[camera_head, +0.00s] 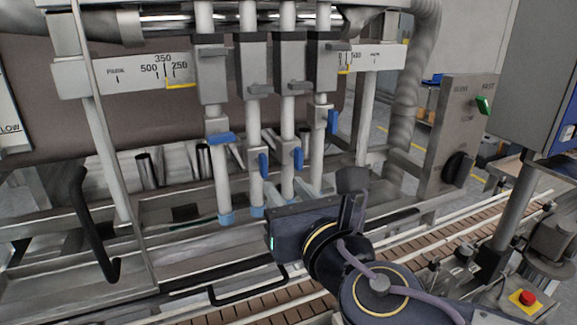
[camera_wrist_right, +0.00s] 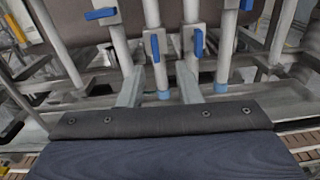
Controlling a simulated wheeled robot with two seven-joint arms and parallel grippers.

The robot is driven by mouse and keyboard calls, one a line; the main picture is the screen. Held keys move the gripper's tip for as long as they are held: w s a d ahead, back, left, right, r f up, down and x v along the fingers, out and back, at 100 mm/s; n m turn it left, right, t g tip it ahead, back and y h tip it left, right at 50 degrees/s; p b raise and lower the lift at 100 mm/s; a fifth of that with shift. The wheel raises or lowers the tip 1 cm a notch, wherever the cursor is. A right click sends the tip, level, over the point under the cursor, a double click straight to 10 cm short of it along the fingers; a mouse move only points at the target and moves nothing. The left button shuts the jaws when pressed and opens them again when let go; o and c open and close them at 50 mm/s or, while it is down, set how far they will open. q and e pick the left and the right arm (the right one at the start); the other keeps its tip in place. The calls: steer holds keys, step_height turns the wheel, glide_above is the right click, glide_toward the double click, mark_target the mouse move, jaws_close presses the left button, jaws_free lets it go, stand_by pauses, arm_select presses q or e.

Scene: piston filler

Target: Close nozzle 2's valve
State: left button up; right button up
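Several filler nozzles hang in a row, each with a blue valve handle. Counting from the left, the second nozzle's handle (camera_head: 264,163) runs along its pipe; it also shows upright in the right wrist view (camera_wrist_right: 155,47). The leftmost handle (camera_head: 221,138) lies crosswise. The third handle (camera_head: 298,157) and fourth handle (camera_head: 333,122) run along their pipes. My right gripper (camera_head: 285,187) is in front of and below the handles. In the right wrist view its grey fingers (camera_wrist_right: 160,69) are apart, with nothing held, pointing towards the second nozzle's pipe. My left gripper is out of view.
A conveyor (camera_head: 255,306) runs along the front below my right arm. Black bent handles (camera_head: 88,225) stand at the left. A control panel (camera_head: 462,125) with a green switch and a red stop button (camera_head: 527,298) are at the right. Neighbouring pipes stand close together.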

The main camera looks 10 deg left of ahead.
mark_target(265, 166)
steer(key=shift+n, duration=0.4)
steer(key=x, duration=0.7)
steer(key=shift+w+a+r+p, duration=0.2)
steer(key=shift+a+p, duration=0.15)
steer(key=shift+a, duration=0.15)
steer(key=shift+s, duration=0.1)
jaws_close()
